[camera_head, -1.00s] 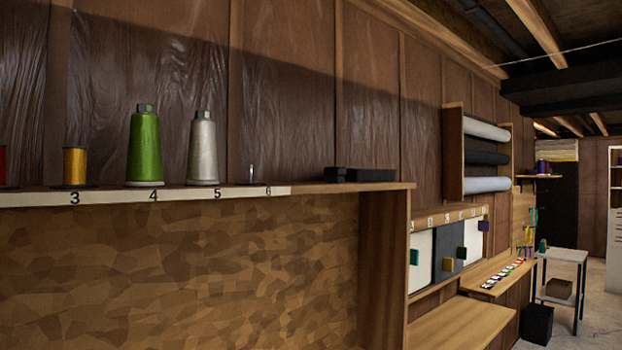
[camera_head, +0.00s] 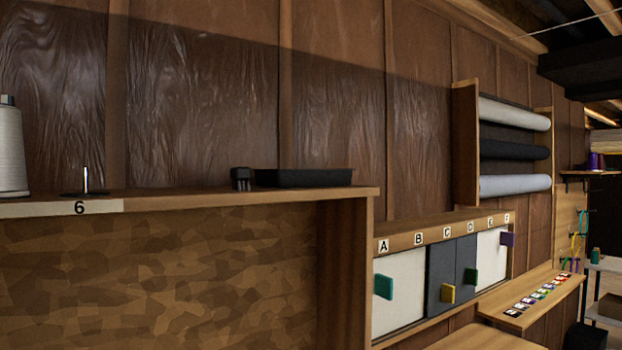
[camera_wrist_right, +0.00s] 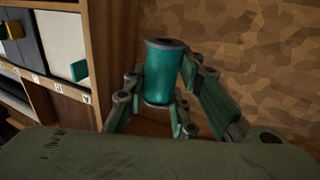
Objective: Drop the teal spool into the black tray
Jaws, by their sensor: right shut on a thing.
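The teal spool (camera_wrist_right: 165,75) is in the right wrist view, upright between the fingers of my right gripper (camera_wrist_right: 163,88), which is shut on it. The black tray (camera_head: 303,178) lies on the right end of the upper wooden shelf in the head view. My right gripper and the spool do not show in the head view, so their distance from the tray cannot be told. My left gripper is in neither view.
A small black object (camera_head: 241,179) stands just left of the tray. An empty peg (camera_head: 86,181) labelled 6 and a white spool (camera_head: 11,150) are farther left on the shelf (camera_head: 200,200). Cabinet doors with coloured handles (camera_head: 400,295) are at the lower right.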

